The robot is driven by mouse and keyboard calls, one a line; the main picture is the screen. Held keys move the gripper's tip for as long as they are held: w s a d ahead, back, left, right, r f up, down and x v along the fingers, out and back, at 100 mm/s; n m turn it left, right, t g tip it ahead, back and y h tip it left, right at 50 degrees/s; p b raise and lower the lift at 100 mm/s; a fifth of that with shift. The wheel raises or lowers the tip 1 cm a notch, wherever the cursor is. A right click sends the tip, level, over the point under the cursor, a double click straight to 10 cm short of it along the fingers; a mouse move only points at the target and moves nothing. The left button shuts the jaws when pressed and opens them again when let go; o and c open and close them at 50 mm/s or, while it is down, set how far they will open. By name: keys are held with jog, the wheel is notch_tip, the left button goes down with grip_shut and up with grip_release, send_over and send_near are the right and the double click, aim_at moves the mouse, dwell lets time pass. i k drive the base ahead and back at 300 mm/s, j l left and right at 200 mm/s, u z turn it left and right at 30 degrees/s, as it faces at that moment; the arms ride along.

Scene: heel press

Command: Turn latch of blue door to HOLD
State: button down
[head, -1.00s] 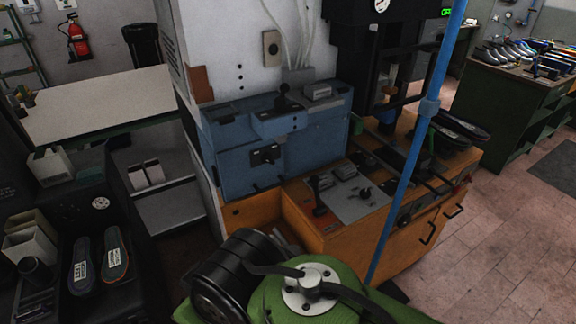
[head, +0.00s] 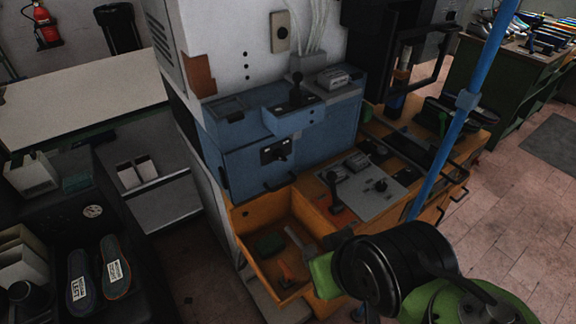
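The blue door (head: 240,172) is on the front of the blue cabinet, in the middle of the head view. Its latch (head: 279,153) is a small black knob on a dark plate with pale marks. The marks are too small to read, so I cannot tell which position the latch is in. The door looks shut, and a dark handle (head: 279,181) sits low on it. My green and black arm is at the lower right, below and right of the latch and apart from it. My gripper cannot be made out.
An open orange drawer (head: 241,252) with loose items juts out below the door. A grey panel (head: 362,190) with levers lies right of it. A blue post (head: 443,147) stands on the right. A black lever (head: 296,86) tops the blue cabinet. Insoles (head: 117,268) lie at left.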

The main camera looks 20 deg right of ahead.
aim_at(278, 154)
jog(key=i+j+u, duration=0.15)
jog(key=j+u, duration=0.15)
jog(key=u, duration=0.15)
jog(key=i+j+u, duration=0.2)
jog(key=u, duration=0.3)
